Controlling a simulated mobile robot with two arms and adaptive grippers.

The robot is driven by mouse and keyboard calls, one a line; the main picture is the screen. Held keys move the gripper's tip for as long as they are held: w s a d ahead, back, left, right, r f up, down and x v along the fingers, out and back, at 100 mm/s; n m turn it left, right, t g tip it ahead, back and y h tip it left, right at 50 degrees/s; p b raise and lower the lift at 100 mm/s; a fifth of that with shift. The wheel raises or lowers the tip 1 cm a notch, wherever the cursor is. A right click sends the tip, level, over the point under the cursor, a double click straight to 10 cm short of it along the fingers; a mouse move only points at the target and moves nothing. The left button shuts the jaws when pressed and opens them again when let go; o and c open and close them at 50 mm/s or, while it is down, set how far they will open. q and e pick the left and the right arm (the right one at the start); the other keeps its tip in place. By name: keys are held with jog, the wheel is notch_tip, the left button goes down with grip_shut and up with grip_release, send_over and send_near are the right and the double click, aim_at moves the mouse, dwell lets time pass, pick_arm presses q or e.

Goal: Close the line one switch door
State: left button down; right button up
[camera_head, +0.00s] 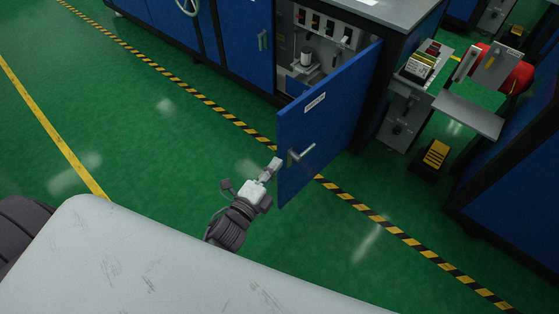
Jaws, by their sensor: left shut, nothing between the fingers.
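The switch door (330,119) is a blue panel with a white label (315,103) and a silver lever handle (301,153). It stands wide open, swung out from the blue cabinet. Inside the cabinet opening, a row of switches (316,22) and a grey fitting (305,61) show. My left gripper (275,164) is shut and empty, close to the door's free edge and just left of the handle. I cannot tell whether it touches the door. My right gripper is not in view.
A black and yellow floor stripe (222,113) runs past the cabinet front and under the open door. A yellow-black pedal (433,156) and a machine with a red drum (513,74) stand at the right. The green floor left of the door is clear.

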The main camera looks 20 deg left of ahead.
aim_at(282, 132)
pick_arm(q)
jog(key=w, duration=0.4)
jog(key=w+a, duration=0.1)
jog(key=w, duration=0.3)
jog(key=w+a+p, duration=0.1)
jog(key=w, duration=0.3)
jog(key=shift+a+f, duration=0.1)
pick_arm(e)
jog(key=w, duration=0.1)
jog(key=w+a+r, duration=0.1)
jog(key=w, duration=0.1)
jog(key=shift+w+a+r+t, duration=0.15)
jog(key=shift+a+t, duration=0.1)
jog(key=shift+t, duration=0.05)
